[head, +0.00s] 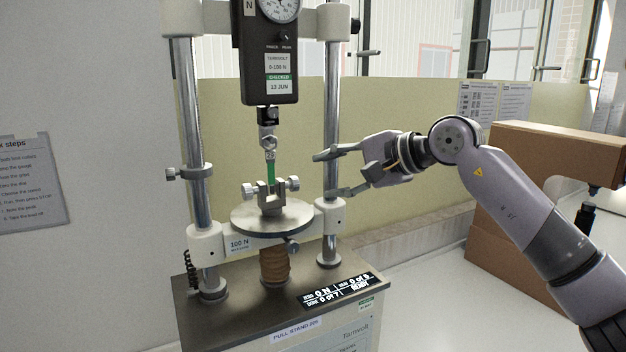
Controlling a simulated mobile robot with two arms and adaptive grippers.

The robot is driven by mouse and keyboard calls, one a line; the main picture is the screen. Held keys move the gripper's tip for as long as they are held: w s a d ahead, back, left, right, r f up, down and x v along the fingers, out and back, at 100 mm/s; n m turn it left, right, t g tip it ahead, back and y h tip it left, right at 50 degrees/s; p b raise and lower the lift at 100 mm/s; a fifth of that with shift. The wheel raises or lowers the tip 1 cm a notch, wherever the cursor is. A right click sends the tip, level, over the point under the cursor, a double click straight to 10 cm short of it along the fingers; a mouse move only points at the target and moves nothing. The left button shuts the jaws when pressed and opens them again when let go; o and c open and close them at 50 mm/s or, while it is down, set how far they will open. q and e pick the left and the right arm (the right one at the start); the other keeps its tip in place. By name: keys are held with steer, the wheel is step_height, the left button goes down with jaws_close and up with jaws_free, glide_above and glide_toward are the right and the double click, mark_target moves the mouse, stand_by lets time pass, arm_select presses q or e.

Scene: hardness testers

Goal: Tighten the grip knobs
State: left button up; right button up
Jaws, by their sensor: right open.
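The pull stand (275,300) stands at centre-left with two upright columns and a force gauge (268,60) at the top. Below the gauge, a hook and a green piece (271,172) reach down into a grip on the round plate (270,217). The grip has a left grip knob (249,190) and a right grip knob (293,183), one on each side. My right gripper (322,174) is open and empty, right of the grip and apart from the right knob, its fingers pointing left near the right column. My left gripper is not in view.
A small display (337,290) lies on the stand's base. A steps sheet (30,182) hangs at the left.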

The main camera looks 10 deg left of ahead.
steer(key=v, duration=0.4)
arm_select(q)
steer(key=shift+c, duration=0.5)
